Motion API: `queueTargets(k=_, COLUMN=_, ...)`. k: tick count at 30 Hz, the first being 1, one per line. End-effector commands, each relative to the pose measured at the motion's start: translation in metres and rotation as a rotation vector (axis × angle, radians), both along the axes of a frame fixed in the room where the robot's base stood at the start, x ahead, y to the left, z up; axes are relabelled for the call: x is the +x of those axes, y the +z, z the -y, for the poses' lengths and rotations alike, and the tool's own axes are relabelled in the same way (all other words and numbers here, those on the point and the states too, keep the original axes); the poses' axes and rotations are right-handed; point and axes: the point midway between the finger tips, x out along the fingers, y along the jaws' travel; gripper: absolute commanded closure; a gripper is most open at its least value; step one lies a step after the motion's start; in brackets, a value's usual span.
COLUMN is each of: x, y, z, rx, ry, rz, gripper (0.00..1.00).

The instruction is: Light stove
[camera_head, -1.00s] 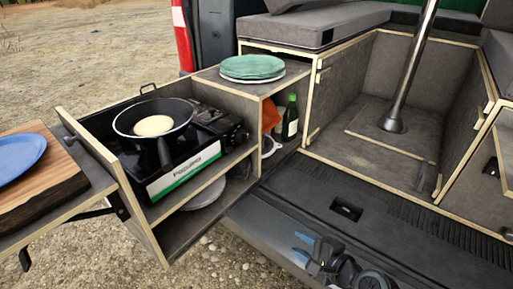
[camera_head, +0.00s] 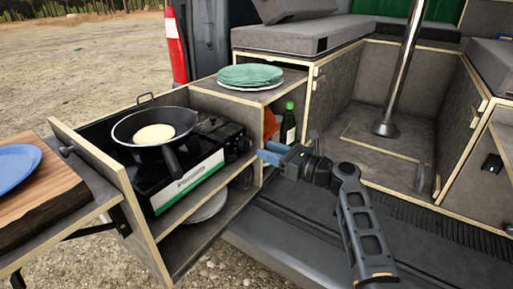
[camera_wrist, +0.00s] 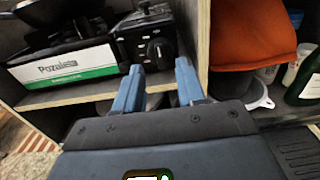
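The portable stove (camera_head: 200,172) is a black unit with a white and green label, set on the upper shelf of the pull-out drawer. A black pan (camera_head: 155,128) holding a pale round pancake (camera_head: 154,133) rests on it. The stove's black knob (camera_wrist: 160,48) shows on its right end in the wrist view. My gripper (camera_head: 268,153) is to the right of the stove's knob end, apart from it. In the wrist view its two blue fingers (camera_wrist: 158,88) are spread with nothing between them, below the knob. No flame is visible.
Green plates (camera_head: 250,75) sit on the cabinet top. A green bottle (camera_head: 288,125) and an orange cloth (camera_wrist: 252,35) are in the compartment right of the stove. A wooden board with a blue plate (camera_head: 14,168) is at left. The shelf divider stands close beside the fingers.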

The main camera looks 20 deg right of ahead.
Motion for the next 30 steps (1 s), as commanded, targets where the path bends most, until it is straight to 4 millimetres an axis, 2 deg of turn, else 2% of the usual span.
queueTargets(k=3, x=0.016, y=0.0, z=-0.013, rx=-0.002, ry=0.003, rz=0.001, gripper=0.61)
queueTargets(k=9, x=0.035, y=0.0, z=-0.026, rx=-0.002, ry=0.001, rz=0.001, gripper=0.61)
queueTargets(k=21, x=0.041, y=-0.001, z=-0.03, rx=-0.003, ry=0.0, rz=0.001, gripper=0.62)
queueTargets(k=30, x=0.04, y=-0.001, z=-0.03, rx=-0.003, ry=-0.001, rz=0.001, gripper=0.9)
